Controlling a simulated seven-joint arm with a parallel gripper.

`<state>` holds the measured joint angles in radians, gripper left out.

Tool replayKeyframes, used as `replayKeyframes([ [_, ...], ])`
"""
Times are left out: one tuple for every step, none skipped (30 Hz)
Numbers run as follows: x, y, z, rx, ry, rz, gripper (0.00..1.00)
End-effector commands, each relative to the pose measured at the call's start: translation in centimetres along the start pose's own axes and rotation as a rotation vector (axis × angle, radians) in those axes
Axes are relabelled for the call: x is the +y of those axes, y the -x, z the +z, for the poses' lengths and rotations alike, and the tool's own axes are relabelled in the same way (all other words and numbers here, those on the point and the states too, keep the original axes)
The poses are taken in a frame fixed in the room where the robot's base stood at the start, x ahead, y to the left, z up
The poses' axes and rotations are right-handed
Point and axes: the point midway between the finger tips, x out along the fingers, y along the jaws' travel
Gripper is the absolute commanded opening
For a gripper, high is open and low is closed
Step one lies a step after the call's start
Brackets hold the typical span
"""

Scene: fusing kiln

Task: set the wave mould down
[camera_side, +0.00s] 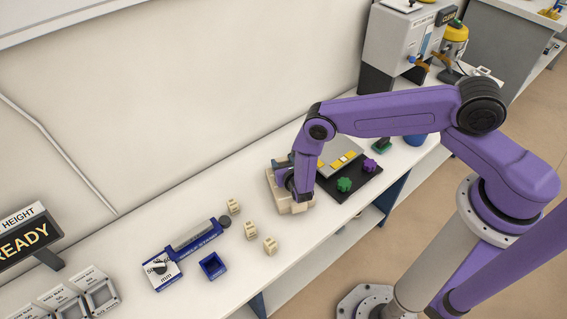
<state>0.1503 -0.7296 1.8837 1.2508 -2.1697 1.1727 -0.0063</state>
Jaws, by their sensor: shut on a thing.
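My gripper (297,194) points down over the white bench, left of the dark board. It is shut on the wave mould, but the jaws and the grip are mostly hidden by my purple wrist. A beige piece (276,183) shows around and under the gripper; I take it to be the wave mould or its support, and cannot tell the two apart. I cannot tell whether the held mould touches what is beneath it.
Right of my gripper, a dark board (352,189) carries a grey plate with yellow pieces, a green knob (344,184) and a purple knob (370,165). Several small beige blocks (250,230), a blue gauge (190,245) and a blue open box (212,265) stand left.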

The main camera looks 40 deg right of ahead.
Motion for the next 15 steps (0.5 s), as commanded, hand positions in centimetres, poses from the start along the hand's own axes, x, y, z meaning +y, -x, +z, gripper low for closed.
replayKeyframes([
  [0.02, -0.06, -0.12, -0.001, 0.000, 0.000, 0.10],
  [0.00, -0.05, -0.11, 0.000, 0.000, 0.000, 0.62],
  [0.00, -0.04, -0.10, 0.000, 0.000, 0.000, 0.76],
  [0.00, -0.04, -0.10, 0.000, 0.000, 0.000, 0.78],
  [0.00, -0.04, -0.10, 0.000, 0.000, 0.000, 0.78],
  [0.00, -0.04, -0.10, 0.000, 0.000, 0.000, 0.78],
  [0.00, -0.04, -0.10, 0.000, 0.000, 0.000, 0.78],
  [0.00, -0.04, -0.10, 0.000, 0.000, 0.000, 0.78],
  [0.00, -0.03, -0.10, 0.000, 0.000, 0.000, 0.78],
  [0.00, -0.04, -0.10, 0.000, 0.000, 0.000, 0.78],
  [0.00, -0.03, -0.09, 0.000, 0.000, 0.000, 0.78],
  [0.00, -0.03, -0.07, 0.000, 0.000, 0.000, 0.78],
  [0.00, -0.01, -0.03, 0.000, 0.000, 0.000, 0.78],
  [0.00, 0.01, 0.03, 0.000, 0.000, 0.000, 0.78],
  [0.01, 0.06, 0.18, 0.000, 0.000, 0.000, 0.78],
])
